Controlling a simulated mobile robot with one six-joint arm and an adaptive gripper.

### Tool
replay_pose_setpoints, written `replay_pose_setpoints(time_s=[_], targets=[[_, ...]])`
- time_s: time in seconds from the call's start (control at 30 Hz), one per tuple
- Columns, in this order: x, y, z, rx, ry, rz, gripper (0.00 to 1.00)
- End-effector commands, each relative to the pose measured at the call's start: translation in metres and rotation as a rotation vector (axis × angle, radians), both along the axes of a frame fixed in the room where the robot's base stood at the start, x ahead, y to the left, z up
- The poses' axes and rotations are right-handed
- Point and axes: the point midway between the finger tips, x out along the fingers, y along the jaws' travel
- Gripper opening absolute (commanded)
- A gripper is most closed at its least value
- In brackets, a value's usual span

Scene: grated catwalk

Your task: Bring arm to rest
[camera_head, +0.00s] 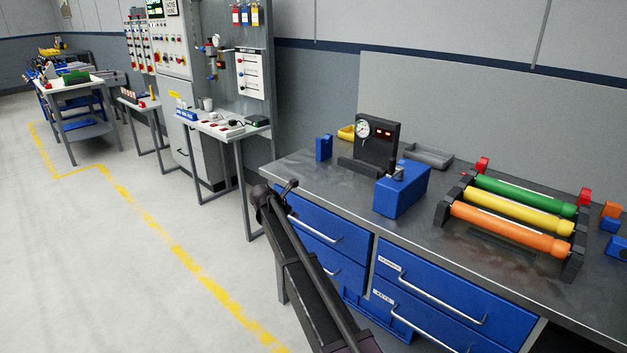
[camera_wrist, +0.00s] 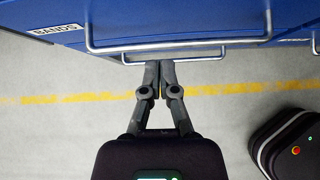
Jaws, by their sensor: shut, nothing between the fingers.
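My gripper (camera_wrist: 158,66) shows in the wrist view with its two dark fingers together and nothing between them. Its fingertips are close below a drawer handle (camera_wrist: 200,42) in the picture; I cannot tell whether they touch it. In the head view my dark arm (camera_head: 310,275) slants up from the bottom edge, in front of the bench's left end. I cannot make out the fingertips there.
A metal-topped workbench (camera_head: 308,164) with blue drawers (camera_head: 440,312) stands at right. It bears a blue box (camera_head: 402,190), a gauge unit (camera_head: 378,140) and coloured rollers (camera_head: 510,220). A panel table (camera_head: 222,124) stands behind. The floor at left (camera_head: 100,270) is clear.

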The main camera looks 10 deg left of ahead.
Motion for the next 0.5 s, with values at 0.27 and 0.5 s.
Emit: replay_pose_setpoints(time_s=[0.27,0.5], targets=[[-0.037,-0.067,-0.01,0.164,-0.027,-0.229,0.0],[-0.098,-0.155,-0.025,0.401,-0.072,-0.609,0.0]])
